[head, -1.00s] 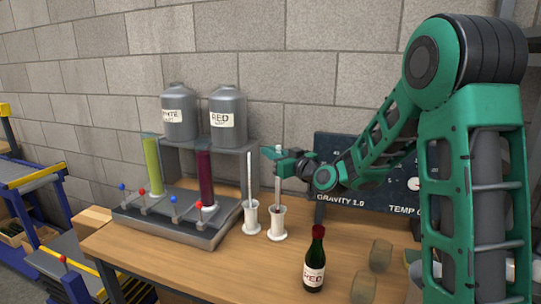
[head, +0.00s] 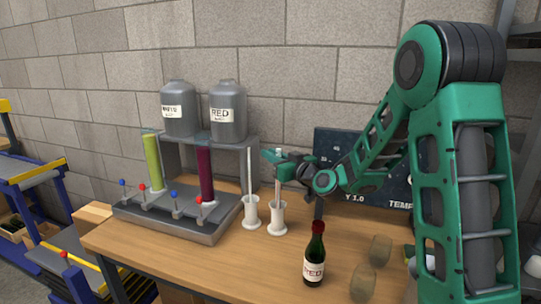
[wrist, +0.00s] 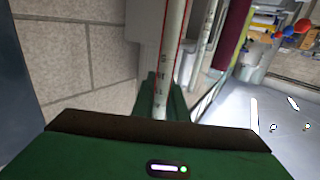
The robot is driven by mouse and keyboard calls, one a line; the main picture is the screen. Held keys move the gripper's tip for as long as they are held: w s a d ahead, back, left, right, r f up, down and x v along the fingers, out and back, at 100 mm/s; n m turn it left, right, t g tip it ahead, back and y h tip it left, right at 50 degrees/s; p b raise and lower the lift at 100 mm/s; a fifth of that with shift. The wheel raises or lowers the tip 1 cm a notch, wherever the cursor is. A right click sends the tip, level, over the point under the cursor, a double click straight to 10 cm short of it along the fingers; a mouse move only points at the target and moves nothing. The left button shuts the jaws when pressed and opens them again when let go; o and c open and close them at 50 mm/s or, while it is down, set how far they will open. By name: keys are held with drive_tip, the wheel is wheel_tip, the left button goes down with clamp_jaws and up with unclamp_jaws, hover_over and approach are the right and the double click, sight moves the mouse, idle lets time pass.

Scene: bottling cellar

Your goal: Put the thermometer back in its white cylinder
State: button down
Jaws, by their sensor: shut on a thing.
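My gripper (head: 279,158) is shut on the thermometer (head: 277,188), a thin pale upright rod. In the wrist view the rod (wrist: 171,60) has a red line and scale marks and passes between my fingers. My gripper is above the right white cylinder (head: 276,218), which has a flared foot and stands on the bench. The rod's lower end reaches the cylinder's mouth and seems to be inside it; how deep is hidden. A second white cylinder (head: 250,213) stands close on the left with another pale rod (head: 249,172) upright in it.
A grey metal stand (head: 170,222) with green and red tubes and knobbed taps is left of the cylinders. A red-capped bottle (head: 315,258) and two glasses (head: 380,251) stand at the front right. A dark board (head: 338,147) is behind my gripper.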

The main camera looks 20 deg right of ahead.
drive_tip(key=shift+f, duration=1.25)
drive_tip(key=c, duration=1.7)
unclamp_jaws()
drive_tip(key=v, duration=1)
drive_tip(key=shift+s+d, duration=0.15)
drive_tip(key=shift+s, duration=0.15)
